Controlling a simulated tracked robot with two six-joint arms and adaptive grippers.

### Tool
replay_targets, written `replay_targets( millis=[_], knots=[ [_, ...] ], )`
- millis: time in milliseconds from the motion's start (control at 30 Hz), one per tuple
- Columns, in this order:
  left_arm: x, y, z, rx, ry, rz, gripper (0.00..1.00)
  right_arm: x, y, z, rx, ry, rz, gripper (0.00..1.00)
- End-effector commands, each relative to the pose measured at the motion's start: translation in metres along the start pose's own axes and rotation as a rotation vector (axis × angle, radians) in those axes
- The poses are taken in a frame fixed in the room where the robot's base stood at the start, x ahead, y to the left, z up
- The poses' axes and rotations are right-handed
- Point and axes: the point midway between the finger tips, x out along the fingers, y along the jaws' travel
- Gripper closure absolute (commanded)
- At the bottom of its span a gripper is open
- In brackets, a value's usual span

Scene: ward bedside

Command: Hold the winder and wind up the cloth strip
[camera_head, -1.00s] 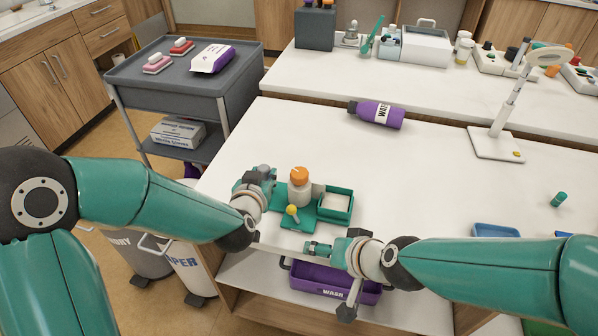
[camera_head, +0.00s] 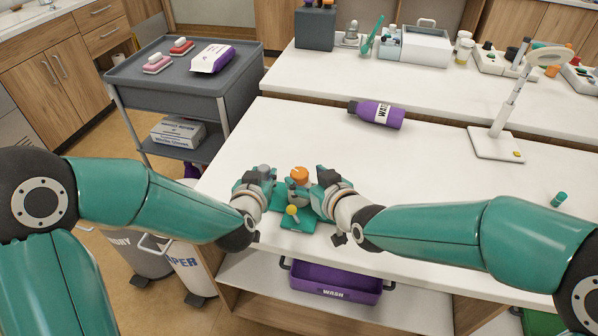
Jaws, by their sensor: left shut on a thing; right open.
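The winder (camera_head: 299,222) stands on the near part of the white counter. It has a green base, a pale upright body with an orange top (camera_head: 300,174), and a yellow knob (camera_head: 292,210) at its front. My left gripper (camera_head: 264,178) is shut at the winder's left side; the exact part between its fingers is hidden. My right gripper (camera_head: 318,187) is open close to the right side of the pale body; I cannot tell whether it touches. The cloth strip cannot be made out, and the winder's right side is hidden behind my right gripper.
A purple bottle (camera_head: 377,114) lies further back on the counter. A lamp on a white base (camera_head: 496,144) stands at the right, with a small green cylinder (camera_head: 559,199) nearer. A purple wash bin (camera_head: 337,281) sits on the shelf below. The counter's middle is clear.

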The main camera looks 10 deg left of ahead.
Motion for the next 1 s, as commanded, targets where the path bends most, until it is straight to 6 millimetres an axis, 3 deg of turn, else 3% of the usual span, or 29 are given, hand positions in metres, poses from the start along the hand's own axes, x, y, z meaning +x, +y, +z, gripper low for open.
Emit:
replay_targets(
  millis=[233, 633, 1000],
  knots=[
    [0.000, 0.000, -0.001, 0.000, 0.002, -0.001, 1.00, 0.033, 0.000, 0.000, 0.001, -0.001, 0.000, 0.33],
    [0.000, 0.000, -0.001, -0.001, 0.001, -0.001, 1.00, 0.040, 0.000, 0.000, 0.001, -0.001, 0.000, 0.33],
    [0.000, 0.000, 0.000, 0.000, 0.001, -0.001, 1.00, 0.040, 0.000, 0.000, 0.001, -0.001, 0.001, 0.94]
  ],
)
